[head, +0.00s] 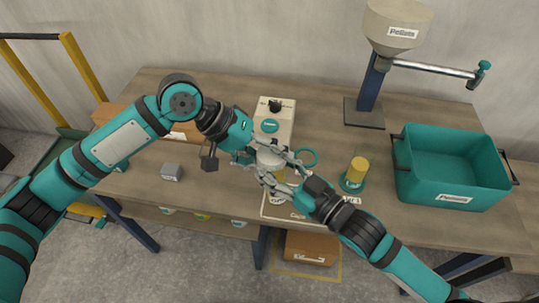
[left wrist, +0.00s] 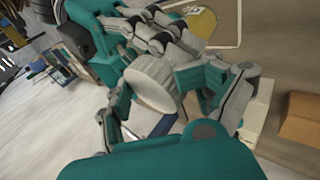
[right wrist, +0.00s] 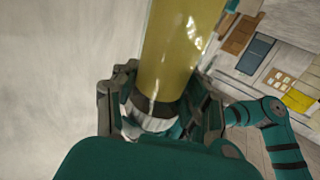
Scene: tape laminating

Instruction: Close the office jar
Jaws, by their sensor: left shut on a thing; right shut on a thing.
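A pale round lid (head: 270,157) is between the fingers of my left gripper (head: 258,159), above the middle of the workbench. It shows large in the left wrist view (left wrist: 150,88). My right gripper (head: 283,178) is shut on the jar (head: 279,174) just below the lid; its fingers hide much of it. In the right wrist view the jar's yellow body (right wrist: 178,50) rises between the fingers, with a shiny pale part (right wrist: 150,115) near them. The lid and jar are very close; I cannot tell whether they touch.
A yellow cylinder (head: 358,169) stands on a teal round base to the right. A teal bin (head: 449,192) and a pellet hopper (head: 398,23) are farther right. A pale box with a knob (head: 276,106) stands behind my grippers.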

